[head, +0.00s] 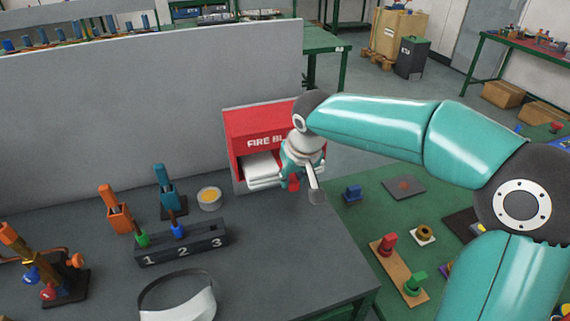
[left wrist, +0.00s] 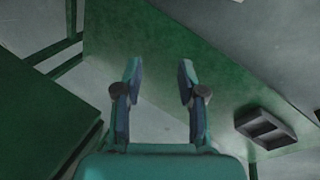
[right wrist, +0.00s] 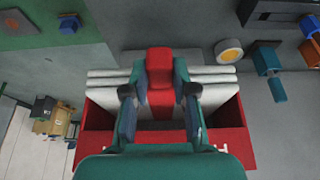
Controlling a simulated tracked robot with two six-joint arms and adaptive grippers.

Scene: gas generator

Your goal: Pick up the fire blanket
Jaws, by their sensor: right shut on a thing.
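The fire blanket is a folded white stack (head: 262,168) inside a red box (head: 247,124) on the grey bench, against the grey panel. In the right wrist view the white folds (right wrist: 221,76) show on both sides of a red tab (right wrist: 159,68). My right gripper (head: 298,178) is at the box's open front. In the right wrist view it (right wrist: 160,98) is shut on the red tab, one finger on each side. My left gripper (left wrist: 160,75) is open and empty, and shows only in the left wrist view, over a green surface.
A numbered block (head: 182,243), a yellow-topped round tin (head: 209,198), orange and blue handled pieces and a white-and-black strap (head: 178,299) stand or lie on the bench. A green table (head: 375,213) with several coloured parts is to the right.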

